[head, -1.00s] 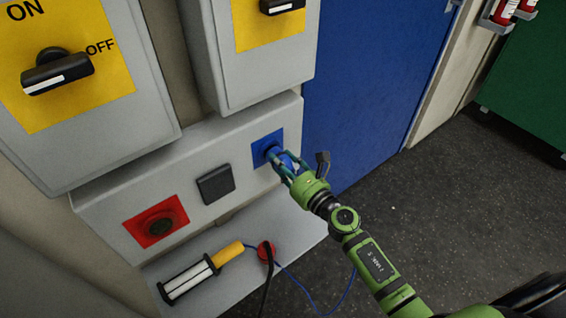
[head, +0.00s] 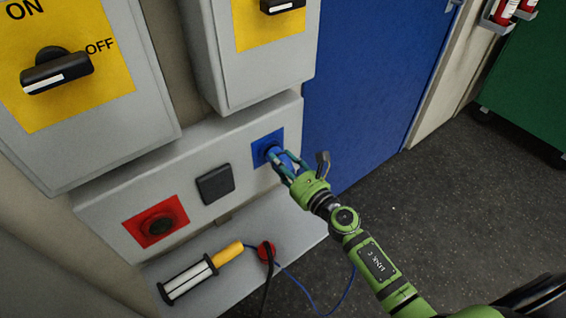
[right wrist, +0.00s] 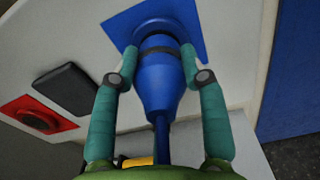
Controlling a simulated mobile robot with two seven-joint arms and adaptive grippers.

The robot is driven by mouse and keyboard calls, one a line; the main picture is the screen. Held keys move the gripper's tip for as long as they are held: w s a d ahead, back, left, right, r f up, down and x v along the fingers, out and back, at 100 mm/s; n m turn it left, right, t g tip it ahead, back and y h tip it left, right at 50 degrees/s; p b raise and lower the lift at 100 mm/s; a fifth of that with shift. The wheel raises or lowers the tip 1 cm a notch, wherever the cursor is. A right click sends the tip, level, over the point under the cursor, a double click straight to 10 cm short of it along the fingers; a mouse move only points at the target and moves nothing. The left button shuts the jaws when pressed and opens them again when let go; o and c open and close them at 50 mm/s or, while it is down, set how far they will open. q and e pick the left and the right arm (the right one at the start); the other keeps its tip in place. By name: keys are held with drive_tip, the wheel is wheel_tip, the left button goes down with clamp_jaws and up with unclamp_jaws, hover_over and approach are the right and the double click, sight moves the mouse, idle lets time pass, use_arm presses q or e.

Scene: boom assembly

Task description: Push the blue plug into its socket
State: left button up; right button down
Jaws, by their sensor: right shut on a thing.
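The blue plug (right wrist: 160,85) is at the blue socket (head: 264,141), on the right part of the grey panel. In the right wrist view its front end meets the round blue socket collar on the square blue plate (right wrist: 190,18). How deep it sits cannot be told. My right gripper (head: 280,160) is shut on the plug, with one teal finger on each side of its body; it also shows in the right wrist view (right wrist: 158,67). The blue cable runs back from the plug between the fingers. My left gripper is not in view.
A red socket (head: 157,222) and a black square cover (head: 215,184) are on the same panel. A shelf below holds a lamp with a yellow handle (head: 229,252) and a red plug (head: 266,251). Switch boxes hang above. A blue door (head: 375,80) is behind; floor at right is clear.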

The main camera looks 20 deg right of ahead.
drive_tip(key=shift+w+a, duration=0.15)
drive_tip(key=shift+w, duration=0.35)
drive_tip(key=c, duration=0.6)
unclamp_jaws()
drive_tip(key=v, duration=1.2)
